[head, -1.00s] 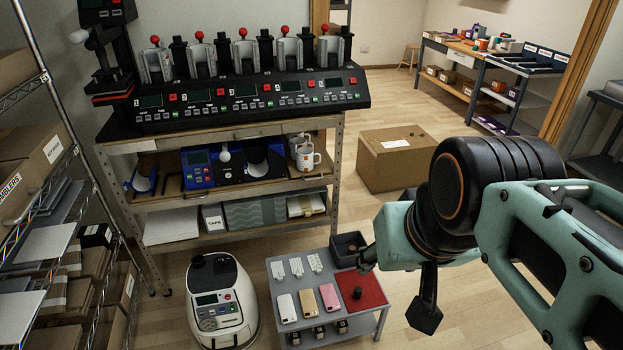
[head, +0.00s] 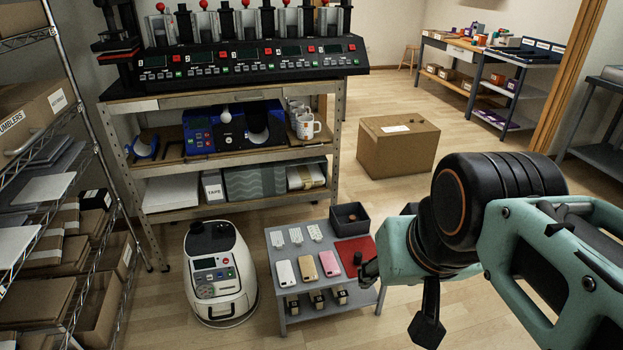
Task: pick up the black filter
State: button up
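A small black piece (head: 358,257), likely the black filter, stands on the red mat (head: 347,245) at the right end of the low grey table. It is small and dark, and its lower part is hard to make out. My gripper (head: 368,271) shows small and dark at the end of my arm, at the right of the picture. In the picture it overlaps the mat's lower right part, just below and right of the black piece. I cannot tell its distance from the piece or whether its fingers are apart. Nothing is visibly held.
A cardboard box (head: 398,147) lies behind on the floor. A mug press bench (head: 230,95) stands at the back.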

aim_at(357, 256)
jog(key=z, duration=0.2)
jog(key=k+l, duration=0.25)
jog(key=i+j+z, duration=0.3)
jog(key=i+j, duration=0.15)
jog(key=i, duration=0.25)
jog(key=i+j+z, duration=0.3)
jog(key=i+j, duration=0.3)
jog(key=i+l+z, duration=0.2)
jog(key=l+z, duration=0.15)
jog(key=j+u, duration=0.15)
jog(key=j, duration=0.2)
